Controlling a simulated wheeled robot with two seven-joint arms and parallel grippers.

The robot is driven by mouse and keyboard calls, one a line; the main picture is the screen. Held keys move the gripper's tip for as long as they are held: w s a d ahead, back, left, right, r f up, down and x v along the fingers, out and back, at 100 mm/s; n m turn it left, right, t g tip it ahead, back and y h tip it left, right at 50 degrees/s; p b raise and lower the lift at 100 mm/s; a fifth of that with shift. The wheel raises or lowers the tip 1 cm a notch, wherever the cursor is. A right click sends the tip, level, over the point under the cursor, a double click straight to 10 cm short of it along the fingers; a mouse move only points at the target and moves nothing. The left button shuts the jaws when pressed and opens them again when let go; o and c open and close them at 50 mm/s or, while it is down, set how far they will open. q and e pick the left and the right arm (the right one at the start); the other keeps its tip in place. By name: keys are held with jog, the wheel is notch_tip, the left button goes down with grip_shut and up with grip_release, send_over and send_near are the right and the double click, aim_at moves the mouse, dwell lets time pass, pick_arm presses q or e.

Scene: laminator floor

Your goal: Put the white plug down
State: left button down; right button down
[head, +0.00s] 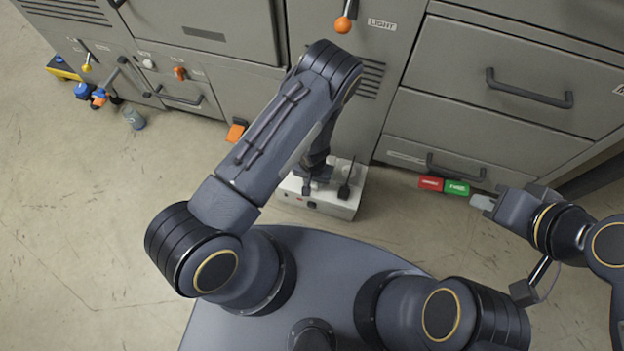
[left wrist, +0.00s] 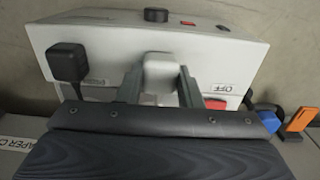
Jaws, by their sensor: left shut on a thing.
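The white plug (left wrist: 158,72) is between the fingers of my left gripper (left wrist: 158,80), which is shut on it. In the left wrist view it is in front of the pale face of a white box (left wrist: 110,40); whether it touches the box I cannot tell. In the head view my left arm reaches down over this white box (head: 332,205) on the floor, and the plug is hidden there. My right gripper (head: 482,202) is at the right, close to a green block; its jaw gap is too small to judge.
A black plug (left wrist: 68,62) is on the box, left of the white plug. An OFF label and red switch (left wrist: 215,103) are at its right. A red block (head: 430,183) and green block (head: 457,187) lie by the grey cabinets (head: 480,130).

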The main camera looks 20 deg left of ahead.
pick_arm(q)
jog(key=shift+r, duration=0.1)
jog(key=shift+f+b, duration=0.65)
jog(key=shift+b, duration=0.05)
jog(key=c, duration=1)
grip_release()
jog(key=shift+r, duration=0.1)
jog(key=shift+r+p, duration=0.25)
jog(key=shift+p, duration=0.1)
notch_tip(320, 180, up, 13)
jog(key=p, duration=0.5)
jog(key=shift+f, duration=0.15)
